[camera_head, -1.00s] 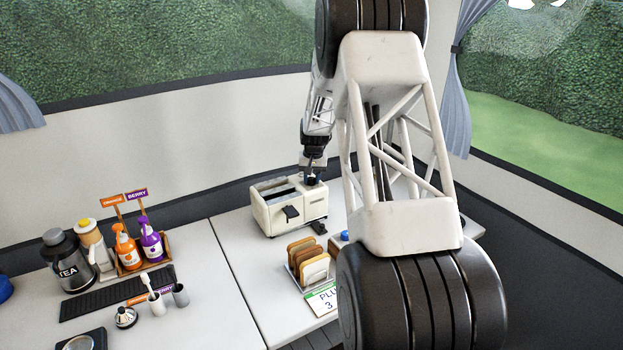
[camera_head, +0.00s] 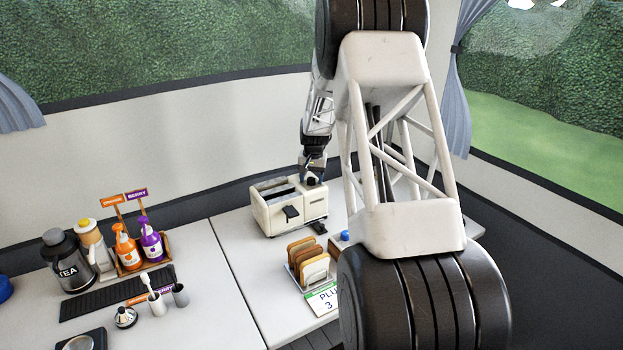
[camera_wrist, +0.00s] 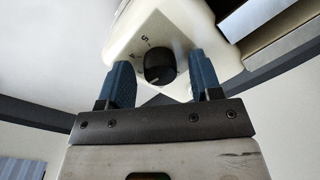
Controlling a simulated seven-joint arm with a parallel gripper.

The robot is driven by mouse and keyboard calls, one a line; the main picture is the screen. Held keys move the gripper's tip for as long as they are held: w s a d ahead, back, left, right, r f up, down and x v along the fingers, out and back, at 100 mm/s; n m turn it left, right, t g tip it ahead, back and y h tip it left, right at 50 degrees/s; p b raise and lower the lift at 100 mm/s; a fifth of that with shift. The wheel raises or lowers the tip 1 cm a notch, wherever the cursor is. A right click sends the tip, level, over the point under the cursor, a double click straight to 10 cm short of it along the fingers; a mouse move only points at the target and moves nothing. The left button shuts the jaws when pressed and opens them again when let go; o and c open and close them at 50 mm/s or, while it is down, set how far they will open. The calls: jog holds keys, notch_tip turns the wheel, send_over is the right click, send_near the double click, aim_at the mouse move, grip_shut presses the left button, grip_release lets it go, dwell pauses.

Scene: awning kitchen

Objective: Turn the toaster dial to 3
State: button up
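The cream toaster (camera_head: 290,206) stands on the white table, with its slots on top and a dark lever on its front side. In the wrist view the toaster (camera_wrist: 187,22) fills the upper middle, with its black round dial (camera_wrist: 159,63) and the numbers 5 and 4 beside it. My gripper (camera_wrist: 160,80) is open, its two blue fingers on either side of the dial with visible gaps. In the head view my gripper (camera_head: 313,178) is at the toaster's right end, and the dial is hidden there.
A blue button (camera_head: 344,235) is to the right. Orange (camera_head: 127,246) and purple (camera_head: 152,241) bottles stand further left.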

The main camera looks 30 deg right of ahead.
aim_at(313, 179)
jog(key=shift+r, duration=0.1)
jog(key=shift+s+d+r, duration=0.1)
jog(key=shift+r, duration=1.8)
jog(key=shift+s+d+r, duration=0.1)
jog(key=shift+r, duration=1.8)
jog(key=shift+s+a+r, duration=0.15)
jog(key=shift+a+r, duration=0.2)
jog(key=s+a+r+n+t, duration=0.1)
jog(key=s+a+r+n, duration=0.1)
jog(key=s+a+r, duration=0.7)
jog(key=s+a+r+n, duration=0.2)
jog(key=s+a+r, duration=0.4)
jog(key=s+a, duration=0.7)
jog(key=s+a+f+n, duration=0.1)
jog(key=s+a, duration=0.2)
jog(key=s, duration=0.7)
jog(key=s+a+n, duration=0.1)
jog(key=s+a, duration=0.2)
jog(key=s, duration=0.6)
jog(key=s+a+f+n+t, duration=0.1)
jog(key=s+a, duration=0.3)
jog(key=s, duration=0.6)
jog(key=shift+s+f+h, duration=0.3)
